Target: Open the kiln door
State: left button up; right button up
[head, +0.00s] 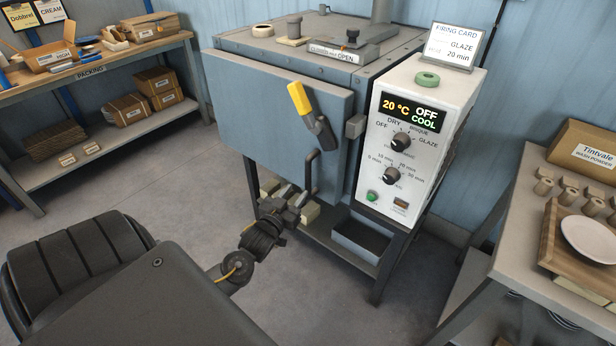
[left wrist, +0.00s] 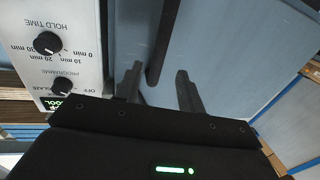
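The kiln door (head: 260,110) is a blue-grey panel on the front of the kiln; it looks closed or nearly so. A latch lever with a yellow grip (head: 299,98) sits on its right part, tilted up and left. Below it is a dark bar handle (head: 309,172). My left gripper (head: 286,198) is just below and left of the handle. In the left wrist view, its two fingers (left wrist: 158,88) are apart, and the lower end of the handle (left wrist: 162,45) shows between them in the picture. I see no contact. My right gripper is not in view.
The white control box (head: 415,130) with dials stands right of the door and reads 20 °C, OFF. A packing shelf (head: 100,70) is at the left. A table (head: 490,215) with a tray is at the right. Floor is clear left of the kiln.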

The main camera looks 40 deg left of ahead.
aim_at(306, 178)
pick_arm(q)
jog(key=p+x, duration=0.1)
jog(key=x, duration=0.8)
jog(key=shift+w+f, duration=0.1)
grip_shut()
